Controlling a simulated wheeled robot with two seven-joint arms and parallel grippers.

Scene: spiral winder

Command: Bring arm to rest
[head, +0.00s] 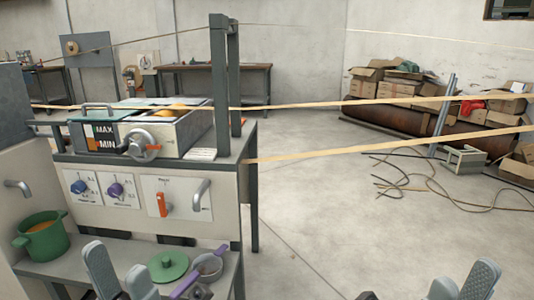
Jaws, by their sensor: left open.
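My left gripper (120,262) is at the bottom left, in front of the low shelf, with its two grey fingers apart and nothing seen between them. My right gripper (464,275) is at the bottom right edge, over the bare floor. Its two grey fingertips are apart with nothing seen between them. Neither gripper touches any object that I can see. Most of both arms is out of view.
A machine bench (247,143) on the left carries a crank box (190,133) and an upright frame (218,85). Tan bands (330,103) stretch rightwards.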

